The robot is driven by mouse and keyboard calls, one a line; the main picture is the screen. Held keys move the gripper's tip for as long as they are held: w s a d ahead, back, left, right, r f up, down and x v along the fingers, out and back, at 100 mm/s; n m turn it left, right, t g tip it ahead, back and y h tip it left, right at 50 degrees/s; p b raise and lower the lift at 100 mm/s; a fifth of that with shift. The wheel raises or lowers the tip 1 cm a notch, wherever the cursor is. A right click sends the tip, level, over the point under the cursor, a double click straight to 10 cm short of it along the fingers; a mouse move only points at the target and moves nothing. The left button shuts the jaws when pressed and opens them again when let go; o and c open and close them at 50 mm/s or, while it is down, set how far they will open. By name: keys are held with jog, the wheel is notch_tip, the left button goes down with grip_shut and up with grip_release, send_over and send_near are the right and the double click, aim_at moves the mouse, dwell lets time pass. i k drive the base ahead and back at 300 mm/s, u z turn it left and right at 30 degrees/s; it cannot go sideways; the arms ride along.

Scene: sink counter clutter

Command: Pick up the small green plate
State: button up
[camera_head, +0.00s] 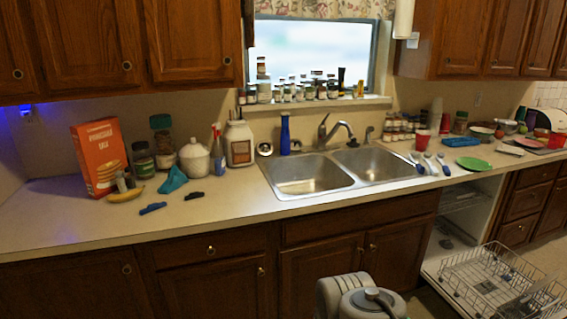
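The small green plate (473,164) lies flat on the counter to the right of the sink, close to the front edge. It looks empty and nothing covers it. Pale grey rounded parts of my own arm show at the bottom centre, below the counter front and well away from the plate. My gripper's fingers do not show.
Blue-handled utensils (430,164) lie left of the plate, with a red cup (423,140) behind them. Bowls and more dishes stand to the right. Below, an open dishwasher has its wire rack (497,283) pulled out. The double sink (312,174) is left of the utensils.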

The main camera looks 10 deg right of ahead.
aim_at(472, 164)
jog(key=i, duration=1.4)
jog(key=z, duration=3.15)
jog(key=i, duration=1.3)
jog(key=u, duration=1.5)
jog(key=i, duration=1)
